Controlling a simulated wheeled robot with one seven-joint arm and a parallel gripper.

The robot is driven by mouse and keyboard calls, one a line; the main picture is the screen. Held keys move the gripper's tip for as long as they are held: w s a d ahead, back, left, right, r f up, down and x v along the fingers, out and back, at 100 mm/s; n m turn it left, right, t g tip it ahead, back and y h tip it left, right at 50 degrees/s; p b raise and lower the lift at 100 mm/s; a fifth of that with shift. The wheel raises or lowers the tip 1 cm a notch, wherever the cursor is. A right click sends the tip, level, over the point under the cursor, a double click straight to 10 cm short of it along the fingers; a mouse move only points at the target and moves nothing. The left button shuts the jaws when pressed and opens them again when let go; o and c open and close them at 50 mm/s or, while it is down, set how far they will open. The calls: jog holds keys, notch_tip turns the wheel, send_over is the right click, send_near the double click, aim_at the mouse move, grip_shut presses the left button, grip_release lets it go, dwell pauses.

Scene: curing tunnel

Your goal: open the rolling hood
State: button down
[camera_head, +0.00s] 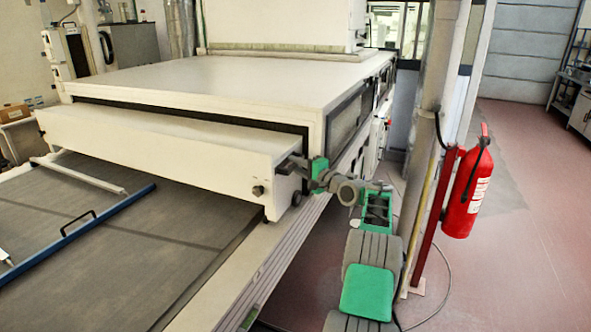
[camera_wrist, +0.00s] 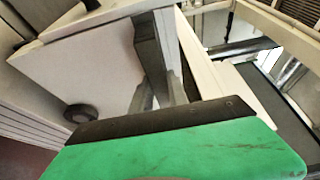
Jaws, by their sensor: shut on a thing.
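The rolling hood (camera_head: 165,150) is a long white box across the mouth of the white machine, over the grey belt. It has a dark knob (camera_head: 258,190) on its front and a small dark wheel (camera_head: 296,199) at its right end. My gripper (camera_head: 291,164) reaches this right end from the right, near the upper edge, and is shut on a part of the hood. The fingers hide the gripped part. In the wrist view, the grey fingers (camera_wrist: 155,60) stand against the hood's white end panel (camera_wrist: 100,75), with the wheel (camera_wrist: 82,113) at lower left.
The white machine body (camera_head: 230,80) stands behind the hood. A blue bar (camera_head: 85,230) with a black handle lies across the grey belt (camera_head: 140,270) in front. A post (camera_head: 430,120) and a red fire extinguisher (camera_head: 468,190) stand close right of my arm. Floor farther right is clear.

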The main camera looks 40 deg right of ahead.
dwell(0.3)
jog(key=c, duration=1.3)
grip_release()
jog(key=shift+d, duration=0.1)
jog(key=s, duration=0.2)
jog(key=s+b, duration=0.1)
jog(key=s, duration=0.2)
jog(key=s+b, duration=0.1)
jog(key=s, duration=0.1)
jog(key=shift+s+d, duration=0.35)
